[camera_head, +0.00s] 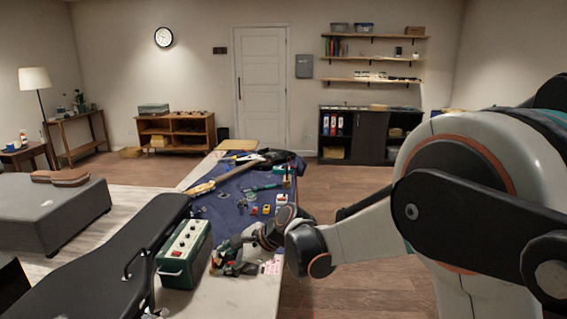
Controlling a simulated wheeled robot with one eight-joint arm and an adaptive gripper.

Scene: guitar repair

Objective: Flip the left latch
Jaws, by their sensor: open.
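A long black guitar case (105,252) lies closed at the left, with a handle (135,262) on its right side. Its latches are too small to tell apart in this view, so I cannot make out the left latch. My gripper (222,262) is open, low over the pale bench top, to the right of the case. A green amplifier box stands between the gripper and the case. My gripper appears apart from the case; its fingers are small and partly blurred.
The green amplifier (178,272) with knobs stands on the bench (250,297). Behind my gripper, a blue mat (222,208) holds an electric guitar (238,172), tools and several small bottles. A grey ottoman (45,215) is at the far left. Wooden floor is open at the right.

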